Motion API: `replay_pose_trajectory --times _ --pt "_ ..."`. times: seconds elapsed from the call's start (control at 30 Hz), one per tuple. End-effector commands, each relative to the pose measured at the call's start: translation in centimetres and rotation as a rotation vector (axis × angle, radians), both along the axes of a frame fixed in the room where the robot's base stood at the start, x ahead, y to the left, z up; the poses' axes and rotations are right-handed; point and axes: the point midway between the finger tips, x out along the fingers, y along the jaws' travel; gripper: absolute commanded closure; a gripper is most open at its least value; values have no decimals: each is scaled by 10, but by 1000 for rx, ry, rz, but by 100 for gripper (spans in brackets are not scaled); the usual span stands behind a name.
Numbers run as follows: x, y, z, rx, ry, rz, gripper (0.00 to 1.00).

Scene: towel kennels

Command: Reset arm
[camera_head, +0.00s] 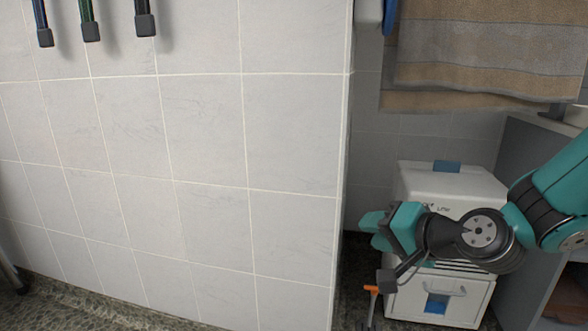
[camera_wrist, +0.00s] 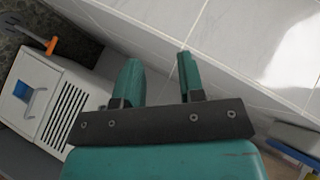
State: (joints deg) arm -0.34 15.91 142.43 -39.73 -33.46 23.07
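My gripper (camera_head: 374,230) is at the end of my teal and black arm at the right of the head view. It points left toward the edge of the tiled wall, in front of a white cabinet-like unit (camera_head: 455,183). In the wrist view, the two teal fingers of my gripper (camera_wrist: 158,60) stand apart with nothing between them. Pale wall tiles (camera_wrist: 225,50) show beyond the fingertips. Whether the fingers touch the wall cannot be told.
Brown and beige towels (camera_head: 480,45) hang above my arm. A grey panel (camera_head: 535,155) stands at the right. The tiled wall (camera_head: 200,130) fills the left, with dark-tipped hanging items (camera_head: 91,30) above. An orange-topped tool (camera_wrist: 51,46) stands near the white unit.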

Motion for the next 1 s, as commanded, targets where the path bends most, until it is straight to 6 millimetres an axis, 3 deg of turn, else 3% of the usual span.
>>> replay_pose_trajectory --times 0.03,0.2,0.37,0.57,0.87,1.0 --pt "-22 16 34 -85 16 119 64" --pt "-104 37 78 -380 105 492 64" --pt "-171 28 109 -599 180 757 64" --pt "-239 -1 148 -812 273 1017 64" --pt "-235 0 239 -800 281 1006 64" --pt "-235 0 293 -799 281 1005 64"
